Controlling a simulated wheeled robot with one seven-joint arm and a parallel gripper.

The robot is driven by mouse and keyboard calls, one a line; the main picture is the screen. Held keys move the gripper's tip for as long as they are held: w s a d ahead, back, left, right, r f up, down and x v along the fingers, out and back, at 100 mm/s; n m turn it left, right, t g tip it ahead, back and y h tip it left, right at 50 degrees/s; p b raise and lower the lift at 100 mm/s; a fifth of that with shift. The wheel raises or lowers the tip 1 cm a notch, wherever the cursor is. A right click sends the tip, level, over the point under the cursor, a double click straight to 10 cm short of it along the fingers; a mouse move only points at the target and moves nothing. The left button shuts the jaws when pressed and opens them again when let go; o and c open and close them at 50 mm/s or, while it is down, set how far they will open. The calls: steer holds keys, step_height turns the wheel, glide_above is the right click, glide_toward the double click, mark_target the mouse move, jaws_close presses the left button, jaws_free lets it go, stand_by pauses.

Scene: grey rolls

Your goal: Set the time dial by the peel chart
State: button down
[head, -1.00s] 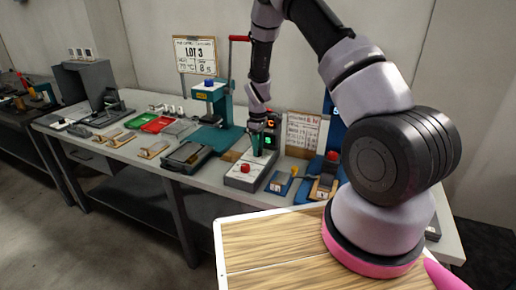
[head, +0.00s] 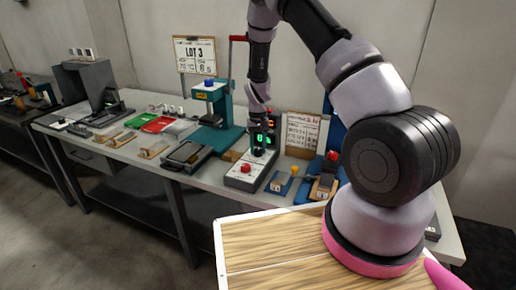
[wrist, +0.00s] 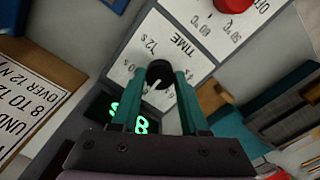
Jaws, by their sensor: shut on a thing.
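The time dial (wrist: 160,73) is a black knob with a light pointer on a white panel marked TIME, with printed marks including 12 s. My gripper (wrist: 154,84) is shut on this dial, one teal finger on each side. A display (wrist: 140,120) beside it glows with green digits, partly hidden by a finger; an 8 is readable. The peel chart (wrist: 30,112) is a white sheet with lines for under, 8 to 12 N and over 12 N. In the head view the chart (head: 302,131) stands right of my gripper (head: 262,118); the dial is not clear there.
A LOT 3 sign (head: 194,54) stands behind a teal press (head: 213,105). Trays, blocks and a blue stand crowd the grey bench (head: 205,178) around the control box.

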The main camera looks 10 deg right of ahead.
mark_target(258, 150)
steer(key=m, duration=1.1)
steer(key=shift+m, duration=0.4)
stand_by(0.3)
steer(key=shift+c, duration=2)
jaws_free()
steer(key=shift+r, duration=0.1)
step_height(258, 150, up, 11)
